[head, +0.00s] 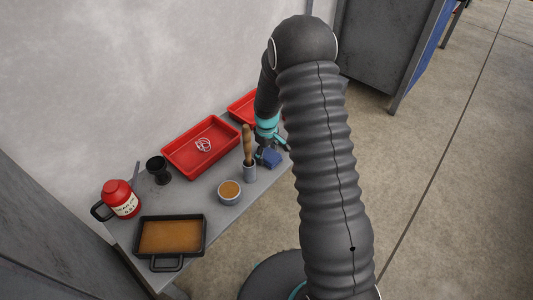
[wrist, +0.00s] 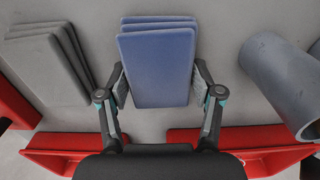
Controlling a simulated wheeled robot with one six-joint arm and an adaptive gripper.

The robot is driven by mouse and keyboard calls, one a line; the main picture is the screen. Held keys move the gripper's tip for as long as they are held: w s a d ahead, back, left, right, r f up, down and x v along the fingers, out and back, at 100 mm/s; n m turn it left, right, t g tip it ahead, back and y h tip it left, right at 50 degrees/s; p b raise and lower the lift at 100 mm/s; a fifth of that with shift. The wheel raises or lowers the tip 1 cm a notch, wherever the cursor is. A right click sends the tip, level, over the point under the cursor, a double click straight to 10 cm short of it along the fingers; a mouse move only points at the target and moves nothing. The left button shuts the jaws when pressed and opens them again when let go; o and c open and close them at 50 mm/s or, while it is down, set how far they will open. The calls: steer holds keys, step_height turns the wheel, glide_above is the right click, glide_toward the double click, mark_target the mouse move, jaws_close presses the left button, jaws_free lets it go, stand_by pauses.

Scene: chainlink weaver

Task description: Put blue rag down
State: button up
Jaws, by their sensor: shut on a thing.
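The blue rag (wrist: 158,65) is a folded, layered block between the two fingers of my gripper (wrist: 160,84) in the wrist view. The fingers press on its left and right sides. In the head view the blue rag (head: 271,159) shows below my gripper (head: 272,146), over the right edge area of the grey table (head: 210,200). I cannot tell whether the rag touches the tabletop.
A stack of grey folded rags (wrist: 50,65) lies left of the blue rag in the wrist view. A grey cylinder (wrist: 282,85) is to the right. A red tray (head: 184,159), a bowl (head: 229,192), a pan (head: 170,237) and a red jug (head: 121,199) occupy the table.

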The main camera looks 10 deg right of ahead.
steer(key=shift+f, duration=0.1)
steer(key=o, duration=1.2)
step_height(320, 180, up, 12)
steer(key=r, duration=0.1)
step_height(320, 180, up, 8)
steer(key=m+t, duration=0.1)
glide_above(267, 153)
steer(key=s, duration=0.4)
steer(key=s+r+m+t, duration=0.2)
steer(key=s+r, duration=0.6)
steer(key=r, duration=0.1)
steer(key=s+r+m+t, duration=0.1)
steer(key=s+r+m, duration=0.1)
steer(key=s, duration=0.7)
steer(key=s+r+m+t, duration=0.1)
steer(key=s+r, duration=0.3)
steer(key=s, duration=0.6)
steer(key=shift+d+m+t, duration=0.2)
steer(key=shift+m+t, duration=0.1)
steer(key=shift+m, duration=0.3)
